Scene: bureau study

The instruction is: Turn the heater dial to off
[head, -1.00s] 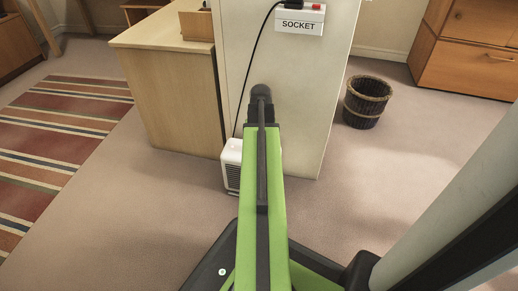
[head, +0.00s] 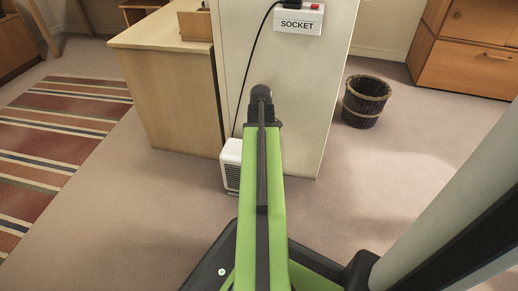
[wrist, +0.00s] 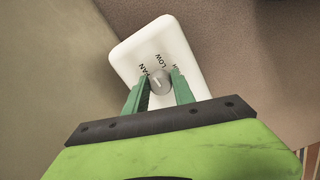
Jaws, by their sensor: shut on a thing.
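The heater is a small white box with a dark side grille, standing on the carpet by the pale panel; in the head view (head: 232,153) my arm hides part of it. In the wrist view its white top (wrist: 180,40) shows the labels FAN and LOW, and a third one partly hidden by a finger. The round grey dial (wrist: 160,82) sits among these labels. My gripper (wrist: 160,79) has its two green fingers on either side of the dial, shut on it. I cannot tell for certain which label the dial points at. My gripper is hidden behind my arm in the head view.
The pale panel (head: 300,100) rises right behind the heater. A box marked SOCKET (head: 298,20) is on it, with a black cable (head: 247,80) running down toward the heater. A wooden desk (head: 170,95) stands left, a dark basket (head: 364,102) right. Carpet at the left front is clear.

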